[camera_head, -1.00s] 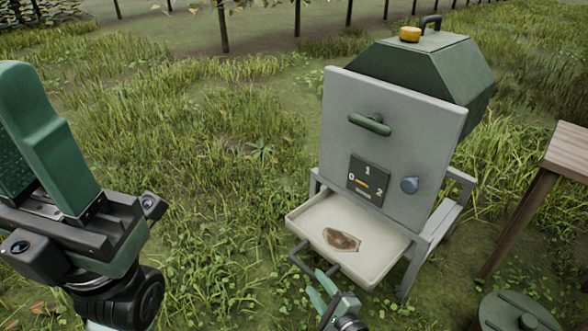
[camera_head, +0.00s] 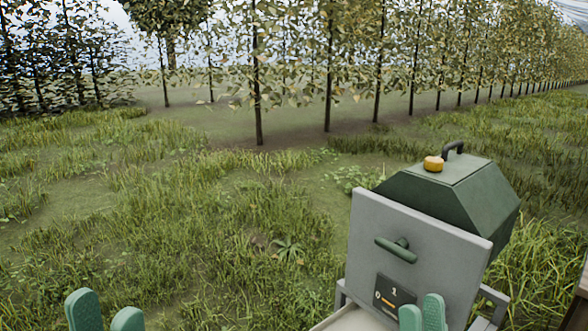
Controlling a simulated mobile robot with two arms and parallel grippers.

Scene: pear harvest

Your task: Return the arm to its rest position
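My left gripper (camera_head: 106,316) shows at the bottom left edge as two green fingertips with a small gap between them. Nothing shows between these tips, and the rest of that arm is below the frame. My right gripper (camera_head: 422,315) shows at the bottom right as two green fingertips, in front of the grey machine panel (camera_head: 415,236). Its tips overlap in this view, so the gap between them is unclear. The rest of the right arm is hidden below the frame.
The panel has a green handle (camera_head: 396,250) and a dark dial plate (camera_head: 394,290). Behind it is a green hood (camera_head: 452,192) with a yellow knob (camera_head: 433,163). The pale tray (camera_head: 352,319) is mostly cut off. Open grass (camera_head: 190,230) lies left; trees stand behind.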

